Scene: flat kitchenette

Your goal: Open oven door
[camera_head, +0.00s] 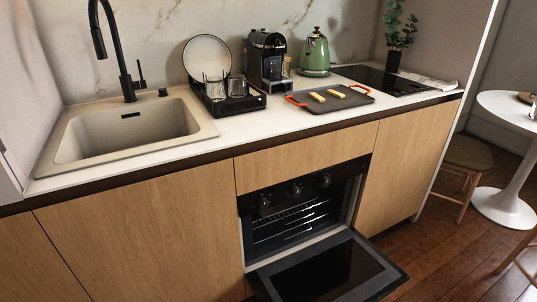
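The oven (297,207) is built into the wooden cabinets below the counter, right of the sink. Its black front panel carries several knobs, and a wire rack shows inside the dark cavity. The oven door (330,272) is swung down, lying roughly flat out in front of the cavity, with its dark glass facing up. The handle is hidden. Neither my left nor my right gripper is in the head view.
The counter holds a sink (130,133), a dish rack (228,103), a coffee machine (266,62), a green kettle (315,53) and a tray with orange handles (331,101). A stool (470,154) and white table (503,205) stand at right.

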